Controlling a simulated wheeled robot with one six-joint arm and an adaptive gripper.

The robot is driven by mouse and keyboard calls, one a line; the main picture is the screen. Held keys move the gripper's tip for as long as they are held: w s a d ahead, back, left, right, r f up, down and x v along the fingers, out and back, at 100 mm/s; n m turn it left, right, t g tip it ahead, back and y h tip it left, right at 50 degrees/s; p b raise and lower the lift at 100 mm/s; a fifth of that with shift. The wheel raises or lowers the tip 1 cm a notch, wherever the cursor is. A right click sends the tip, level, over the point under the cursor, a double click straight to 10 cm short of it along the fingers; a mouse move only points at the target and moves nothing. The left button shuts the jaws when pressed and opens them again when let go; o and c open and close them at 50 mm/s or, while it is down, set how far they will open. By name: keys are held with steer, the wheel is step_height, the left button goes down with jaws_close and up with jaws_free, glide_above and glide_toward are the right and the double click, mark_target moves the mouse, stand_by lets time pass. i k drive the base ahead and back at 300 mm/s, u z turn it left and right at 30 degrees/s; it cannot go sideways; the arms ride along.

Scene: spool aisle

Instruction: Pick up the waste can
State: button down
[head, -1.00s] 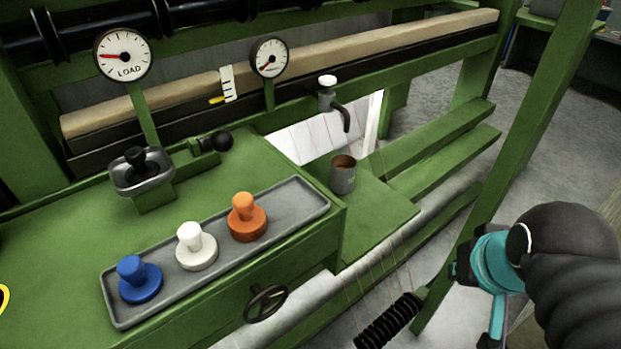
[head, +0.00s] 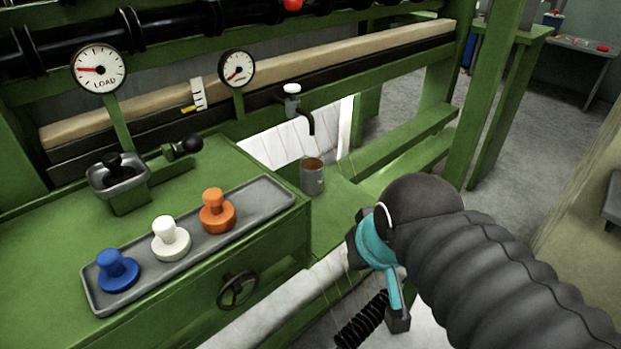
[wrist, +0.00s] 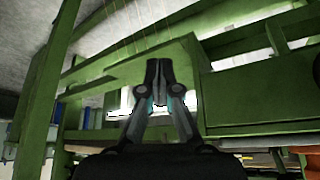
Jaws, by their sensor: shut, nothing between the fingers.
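The waste can (head: 312,180) is a small grey metal can with a brown inside. It stands upright on a green ledge below a dark tap, right of the tray of knobs in the head view. I cannot make it out in the wrist view. My gripper (wrist: 158,72) shows in the wrist view with its two dark fingers together and nothing between them. Green beams and panels fill the view beyond the fingertips. In the head view my arm reaches in from the lower right, its teal wrist right of and below the can, apart from it.
A grey tray (head: 105,303) holds blue, white and orange knobs left of the can. The tap (head: 293,98) overhangs the can's place. A handwheel (head: 238,290) juts from the green front. Thin threads run down to a black spring (head: 362,320). Open floor lies at right.

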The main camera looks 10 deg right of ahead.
mark_target(312, 169)
steer(key=z, duration=0.75)
steer(key=k, duration=0.8)
steer(key=u, duration=0.6)
steer(key=i, duration=0.5)
steer(key=z, duration=0.05)
